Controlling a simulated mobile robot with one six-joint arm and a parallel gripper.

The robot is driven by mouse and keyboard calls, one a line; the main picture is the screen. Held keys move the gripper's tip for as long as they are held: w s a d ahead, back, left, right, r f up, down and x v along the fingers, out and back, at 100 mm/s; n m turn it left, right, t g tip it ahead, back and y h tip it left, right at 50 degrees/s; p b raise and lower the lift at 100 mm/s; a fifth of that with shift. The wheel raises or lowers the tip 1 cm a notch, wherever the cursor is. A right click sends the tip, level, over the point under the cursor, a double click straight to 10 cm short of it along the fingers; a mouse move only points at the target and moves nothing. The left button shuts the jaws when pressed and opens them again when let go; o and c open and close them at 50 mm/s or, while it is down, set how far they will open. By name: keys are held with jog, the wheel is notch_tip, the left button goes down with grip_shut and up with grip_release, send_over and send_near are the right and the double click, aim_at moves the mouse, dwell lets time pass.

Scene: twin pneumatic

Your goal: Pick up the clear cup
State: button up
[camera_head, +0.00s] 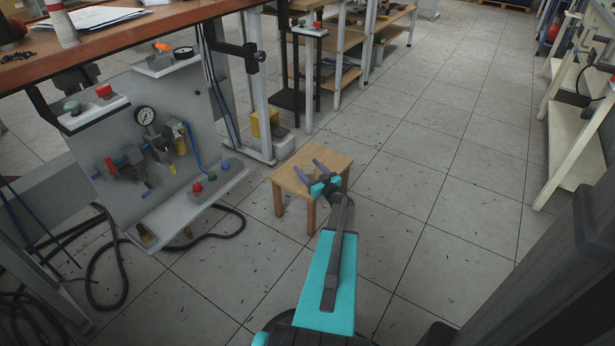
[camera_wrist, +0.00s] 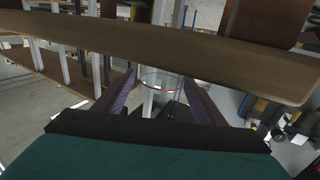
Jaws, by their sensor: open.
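The clear cup (camera_wrist: 160,85) is see-through with a thin reddish line around it. In the wrist view it shows between the two purple fingers of my gripper (camera_wrist: 160,92), and its ends are hard to make out. In the head view my gripper (camera_head: 311,168) is over the small wooden stool (camera_head: 335,160), with its fingers apart. The cup is too faint there to outline surely. I cannot tell whether either finger touches it.
A panel with gauges and valves (camera_head: 150,150) stands left of the stool, with black hoses (camera_head: 110,250) on the floor. A wooden workbench (camera_head: 130,30) is at upper left. A pale rack (camera_head: 570,140) stands at right. The tiled floor (camera_head: 430,200) between is clear.

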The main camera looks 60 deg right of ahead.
jog(key=c, duration=1.2)
jog(key=shift+c, duration=0.2)
jog(key=shift+r, duration=0.1)
jog(key=shift+r, duration=0.5)
jog(key=r, duration=0.1)
jog(key=r+p, duration=0.1)
jog(key=shift+s+d+r, duration=0.1)
jog(key=shift+s+r, duration=0.2)
jog(key=shift+s, duration=0.1)
jog(key=s+d+r+p, duration=0.1)
jog(key=s+d+p, duration=0.1)
jog(key=s, duration=1.3)
jog(key=shift+d+p, duration=0.2)
jog(key=shift+p, duration=0.3)
jog(key=shift+r, duration=0.1)
